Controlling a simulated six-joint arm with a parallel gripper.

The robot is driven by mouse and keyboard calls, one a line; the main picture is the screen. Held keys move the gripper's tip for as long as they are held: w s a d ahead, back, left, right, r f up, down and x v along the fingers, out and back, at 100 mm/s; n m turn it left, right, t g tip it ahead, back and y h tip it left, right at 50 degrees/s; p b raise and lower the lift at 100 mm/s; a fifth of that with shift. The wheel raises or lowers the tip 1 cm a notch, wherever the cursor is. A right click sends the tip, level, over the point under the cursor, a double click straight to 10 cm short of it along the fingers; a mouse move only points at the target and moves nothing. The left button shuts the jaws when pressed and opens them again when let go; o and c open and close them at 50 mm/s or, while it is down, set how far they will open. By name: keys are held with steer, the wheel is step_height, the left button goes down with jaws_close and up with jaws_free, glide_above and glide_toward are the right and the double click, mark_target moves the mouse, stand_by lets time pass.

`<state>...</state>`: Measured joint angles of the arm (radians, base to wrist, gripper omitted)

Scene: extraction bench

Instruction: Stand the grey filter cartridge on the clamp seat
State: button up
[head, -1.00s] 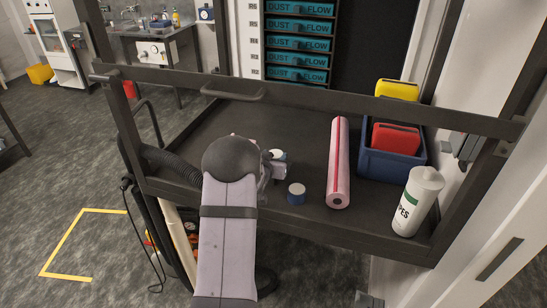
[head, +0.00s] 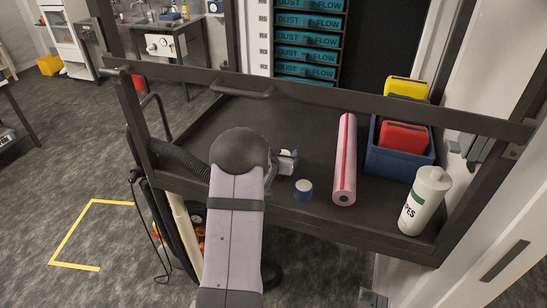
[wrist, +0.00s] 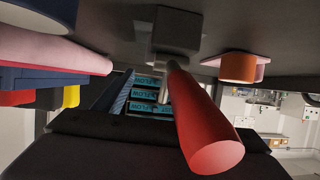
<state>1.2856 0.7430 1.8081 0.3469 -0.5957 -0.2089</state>
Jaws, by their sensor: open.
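My gripper (head: 287,161) shows in the head view just past the dark round joint of my arm, low over the dark cart shelf. It is open, and I see nothing between its fingers. I cannot pick out the grey filter cartridge or name the clamp seat with certainty. In the wrist view, where the shelf surface is at the top, a red cylinder (wrist: 205,125) joins a dark grey block (wrist: 178,30) by a short rod. An orange-brown round piece (wrist: 238,67) sits on a pinkish plate beside them. My arm hides this area in the head view.
A blue puck with a white top (head: 303,189) stands near the gripper. Right of it are a pink roll (head: 344,165), a blue bin (head: 385,165) with red and yellow items, and a white bottle (head: 425,202). A dark rail (head: 320,98) crosses above the shelf.

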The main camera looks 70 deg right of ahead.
steer(key=b+v, duration=0.1)
steer(key=v, duration=0.3)
steer(key=b+v, duration=0.1)
steer(key=v, duration=0.2)
steer(key=b+v, duration=0.1)
steer(key=v, duration=0.3)
steer(key=shift+a+r, duration=0.25)
steer(key=shift+r, duration=0.15)
steer(key=shift+w, duration=0.1)
steer(key=w+a+f+n+t+y+p, duration=0.1)
steer(key=w+a+n+t+y+p, duration=0.3)
steer(key=w+a, duration=1.05)
steer(key=w+a+f+n+t+y+p, duration=0.1)
steer(key=w+a+n+y, duration=0.5)
steer(key=a, duration=0.8)
steer(key=s+a+n+g+y+p, duration=0.2)
steer(key=a+n+y+p, duration=0.15)
steer(key=a, duration=1.25)
steer(key=s+a+n+g, duration=0.3)
steer(key=s+a+g, duration=0.1)
steer(key=s+a, duration=0.4)
steer(key=shift+s+a+r+n+p, duration=0.35)
steer(key=shift+s+a+r+p, duration=0.1)
steer(key=shift+s, duration=0.4)
